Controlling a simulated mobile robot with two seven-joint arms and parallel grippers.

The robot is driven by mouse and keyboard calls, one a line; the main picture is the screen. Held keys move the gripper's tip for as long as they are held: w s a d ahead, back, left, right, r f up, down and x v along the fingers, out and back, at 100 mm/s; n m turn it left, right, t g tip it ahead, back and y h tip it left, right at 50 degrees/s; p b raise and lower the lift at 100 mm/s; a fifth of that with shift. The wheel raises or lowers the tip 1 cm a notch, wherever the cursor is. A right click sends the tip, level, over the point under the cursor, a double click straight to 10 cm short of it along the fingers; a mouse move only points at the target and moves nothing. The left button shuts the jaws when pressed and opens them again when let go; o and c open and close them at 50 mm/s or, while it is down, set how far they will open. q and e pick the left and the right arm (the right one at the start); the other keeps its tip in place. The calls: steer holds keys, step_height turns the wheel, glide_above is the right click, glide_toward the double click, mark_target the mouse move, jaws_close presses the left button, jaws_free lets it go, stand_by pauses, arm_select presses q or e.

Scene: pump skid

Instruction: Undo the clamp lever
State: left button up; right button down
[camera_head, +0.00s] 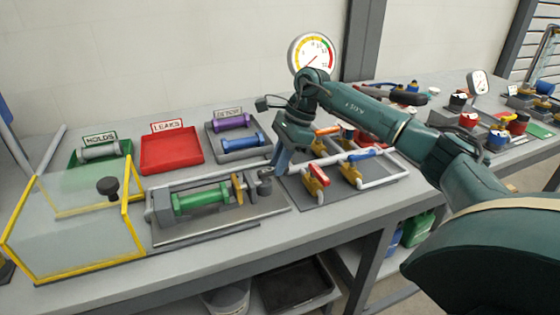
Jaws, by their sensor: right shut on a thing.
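The clamp (265,182) is a dark grey part at the right end of the test fixture (215,230) on the bench. A green cylinder (200,199) lies in the fixture, left of a brass-coloured disc (238,188). My right gripper (278,168) points down at the clamp, with its fingers closed on the clamp lever. The lever is mostly hidden by the fingers, so its angle is hard to tell. My left gripper is not in view.
A yellow-framed clear guard (75,262) stands left of the fixture. Behind are a green tray (73,158), a red tray (172,168) and a grey tray (216,153). White piping with red- and blue-handled valves (318,178) is close on the right. A gauge (313,52) stands behind.

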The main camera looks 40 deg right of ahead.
stand_by(0.5)
steer(key=c, duration=1.6)
jaws_free()
steer(key=v, duration=1.3)
steer(key=shift+d+r, duration=0.1)
steer(key=shift+d, duration=0.05)
